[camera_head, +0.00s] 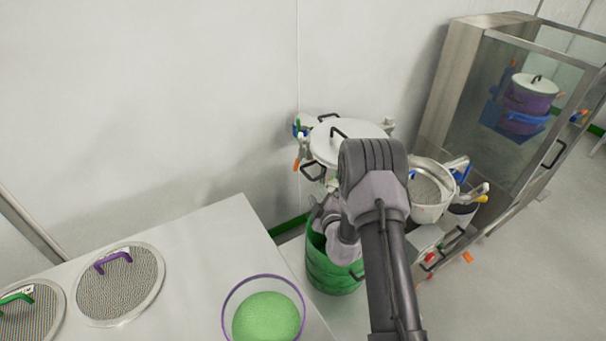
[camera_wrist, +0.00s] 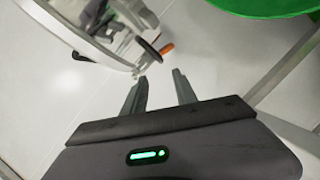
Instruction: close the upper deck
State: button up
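A round deck with a white lid (camera_head: 352,132), black handles and clamp levers around its rim stands by the back wall, partly behind my arm. To its right is an open round deck with a mesh screen (camera_head: 427,188) and levers on its rim. I cannot tell for certain which is the upper deck. In the wrist view, a round metal rim (camera_wrist: 85,35) with a black handle (camera_wrist: 148,50) and an orange-tipped lever (camera_wrist: 166,48) lies just beyond my fingertips. My gripper (camera_wrist: 156,88) is open, with nothing between its fingers. In the head view my arm hides the fingers.
A green drum (camera_head: 330,268) stands beside my wrist; its green rim (camera_wrist: 265,5) shows at the wrist view's top right. A white table (camera_head: 205,245) at left holds mesh screens (camera_head: 120,283) and a bowl of green granules (camera_head: 265,318). A glass-doored cabinet (camera_head: 460,75) stands at right.

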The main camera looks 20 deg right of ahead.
aim_at(308, 177)
jog(key=b+x, duration=0.1)
jog(key=x, duration=0.3)
jog(key=b+x, duration=0.1)
jog(key=x, duration=0.3)
jog(key=b+x, duration=0.1)
jog(key=x, duration=0.3)
jog(key=shift+w+f, duration=0.1)
jog(key=shift+f, duration=0.2)
jog(key=shift+w+d, duration=0.1)
jog(key=shift+w, duration=0.6)
grip_shut()
jog(key=shift+f, duration=0.1)
